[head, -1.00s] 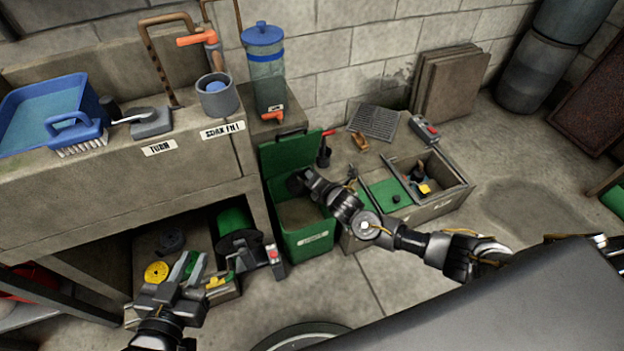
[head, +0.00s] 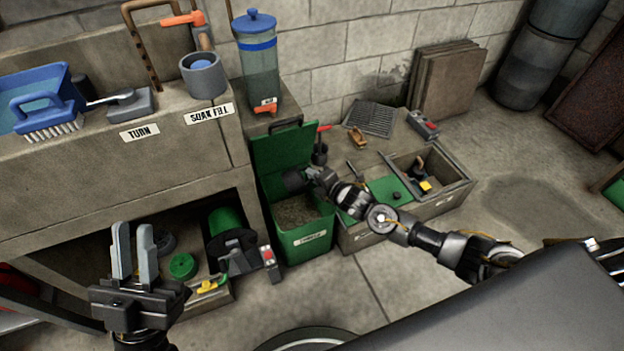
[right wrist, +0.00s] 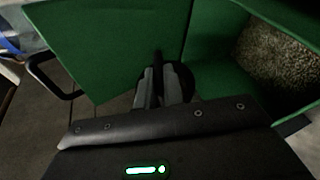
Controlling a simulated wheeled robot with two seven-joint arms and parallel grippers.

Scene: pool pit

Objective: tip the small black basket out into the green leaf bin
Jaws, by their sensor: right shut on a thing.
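The green leaf bin (head: 305,245) stands on the floor left of centre with its lid (head: 283,150) raised at the back. Brown litter (head: 298,212) shows inside. My right gripper (head: 314,178) is over the bin's mouth, shut on the small black basket (head: 294,182), which looks turned on its side near the lid. In the right wrist view the dark basket (right wrist: 182,80) shows beyond the fingertips, partly hidden by them; its inside is not visible. My left gripper (head: 134,252) is open and empty, fingers upward, in front of the bench.
A concrete bench with a blue tray (head: 35,95), brush (head: 48,118) and grey cup (head: 203,75) is at left. A shelf under it holds a green spool (head: 183,266) and other items. A low box with an open compartment (head: 430,172) stands right of the bin.

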